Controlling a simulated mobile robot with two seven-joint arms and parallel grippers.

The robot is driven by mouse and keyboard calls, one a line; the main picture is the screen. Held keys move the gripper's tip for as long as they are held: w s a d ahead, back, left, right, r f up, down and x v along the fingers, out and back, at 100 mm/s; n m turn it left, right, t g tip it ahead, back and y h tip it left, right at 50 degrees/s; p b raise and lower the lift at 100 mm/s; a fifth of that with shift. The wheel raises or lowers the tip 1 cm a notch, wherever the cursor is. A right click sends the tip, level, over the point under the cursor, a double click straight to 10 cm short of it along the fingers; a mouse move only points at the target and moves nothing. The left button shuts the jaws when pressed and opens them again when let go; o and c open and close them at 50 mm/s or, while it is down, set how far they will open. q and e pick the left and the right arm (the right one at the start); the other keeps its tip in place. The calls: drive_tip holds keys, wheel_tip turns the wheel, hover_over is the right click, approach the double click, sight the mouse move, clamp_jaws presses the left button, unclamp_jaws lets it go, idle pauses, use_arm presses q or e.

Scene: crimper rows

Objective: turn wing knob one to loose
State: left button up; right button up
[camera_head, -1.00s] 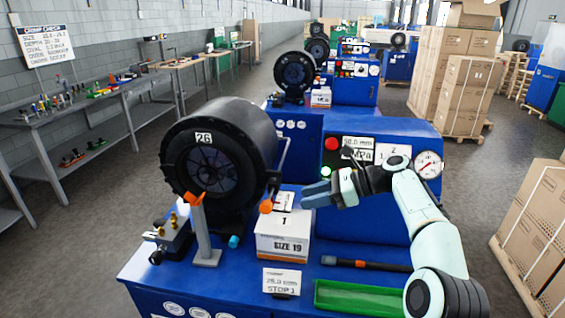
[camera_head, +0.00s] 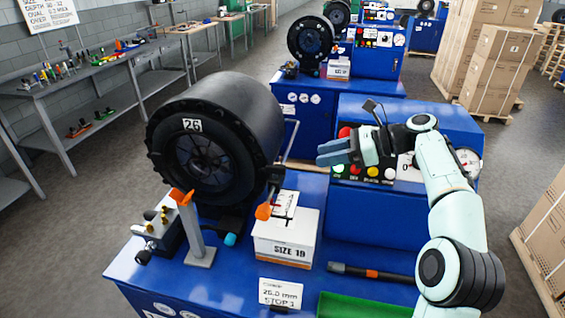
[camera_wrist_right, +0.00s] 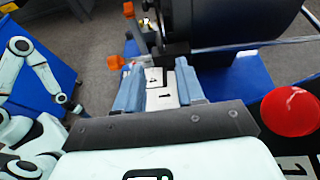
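Two orange wing-shaped pieces show in the head view: one (camera_head: 181,196) on top of a grey post, one (camera_head: 264,211) at the lower right of the big black crimper head (camera_head: 215,140). I cannot read which is knob one. My right gripper (camera_head: 322,156) is empty, in front of the control panel, above and right of the second orange piece. In the wrist view its two blue fingers (camera_wrist_right: 160,80) stand apart, and orange pieces show beyond them to the left (camera_wrist_right: 115,62). A pale arm shows at the wrist view's left; its gripper end is too small to judge.
A white SIZE 19 box (camera_head: 285,240) stands on the blue machine top, below the right gripper. A red button (camera_wrist_right: 289,111) is close in the wrist view.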

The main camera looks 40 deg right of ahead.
sight(276, 166)
drive_tip(key=x, duration=1.2)
drive_tip(key=shift+w+a, duration=0.1)
drive_tip(key=shift+a, duration=0.15)
clamp_jaws()
